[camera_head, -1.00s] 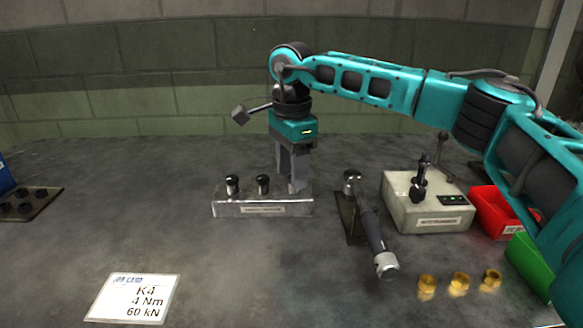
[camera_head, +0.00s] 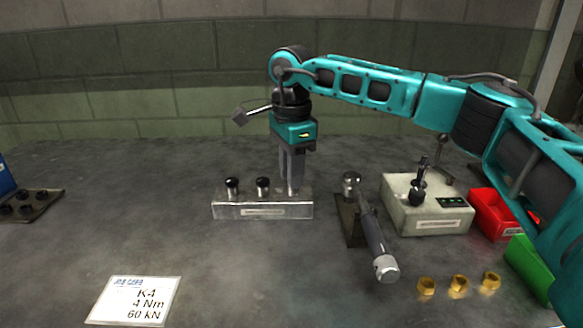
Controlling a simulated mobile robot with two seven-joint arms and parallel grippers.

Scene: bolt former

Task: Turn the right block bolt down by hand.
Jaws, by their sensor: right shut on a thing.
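The metal block (camera_head: 230,211) stands on the grey bench, with a label on its front face. Two dark-topped bolts show upright in it, the left bolt (camera_head: 232,187) and the middle bolt (camera_head: 263,187). My right gripper (camera_head: 292,188) points straight down at the block's right end. Its fingers are shut on the right block bolt, which they hide almost wholly. How far that bolt is sunk in the block cannot be seen. My left gripper is not in view.
A torque wrench (camera_head: 374,236) lies on a dark stand right of the block. Farther right are a tester box (camera_head: 428,214), a red bin (camera_head: 492,212), a green bin (camera_head: 528,262) and brass nuts (camera_head: 459,283). A card (camera_head: 133,300) lies front left.

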